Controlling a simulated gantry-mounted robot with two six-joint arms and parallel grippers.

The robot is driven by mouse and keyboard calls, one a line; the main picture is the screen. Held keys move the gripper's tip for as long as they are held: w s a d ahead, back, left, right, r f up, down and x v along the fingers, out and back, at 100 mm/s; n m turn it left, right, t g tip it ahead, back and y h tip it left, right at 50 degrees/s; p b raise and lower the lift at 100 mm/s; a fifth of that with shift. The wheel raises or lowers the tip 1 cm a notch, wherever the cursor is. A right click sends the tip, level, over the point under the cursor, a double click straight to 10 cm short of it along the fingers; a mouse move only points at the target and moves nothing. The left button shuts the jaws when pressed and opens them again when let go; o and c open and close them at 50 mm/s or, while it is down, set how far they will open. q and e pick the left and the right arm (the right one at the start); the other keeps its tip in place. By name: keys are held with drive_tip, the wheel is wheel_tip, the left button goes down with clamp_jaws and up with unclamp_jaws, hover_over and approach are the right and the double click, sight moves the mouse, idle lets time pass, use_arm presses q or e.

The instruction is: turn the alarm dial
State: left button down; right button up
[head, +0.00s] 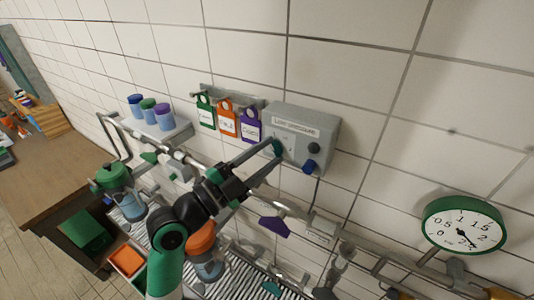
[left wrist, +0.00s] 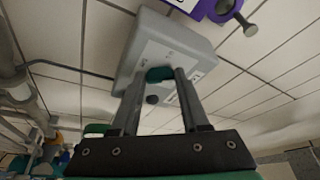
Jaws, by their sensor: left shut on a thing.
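A grey alarm box (head: 318,120) with a label strip is fixed to the white tiled wall in the head view. A teal dial (head: 277,148) sits on the left of its front face. My left gripper (head: 272,149) reaches up from below and is shut on this dial. In the left wrist view the two fingers of the left gripper (left wrist: 160,78) close on either side of the teal dial (left wrist: 160,73), against the box (left wrist: 175,38). The fingers hide part of the dial, so I cannot read its setting. My right gripper is not in view.
The box also carries a dark knob (head: 314,148) and a blue knob (head: 309,166). Green, orange and purple tags (head: 227,122) hang on its left. Pipes and valves run below. A round green-rimmed gauge (head: 463,226) is at the right. Bare wall lies above.

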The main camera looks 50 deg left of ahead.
use_arm(q)
drive_tip(key=shift+m, duration=0.3)
drive_tip(key=shift+c, duration=2)
unclamp_jaws()
drive_tip(key=shift+s+a+p, duration=0.1)
drive_tip(key=shift+s+p, duration=0.2)
drive_tip(key=p+v, duration=0.3)
drive_tip(key=v, duration=0.8)
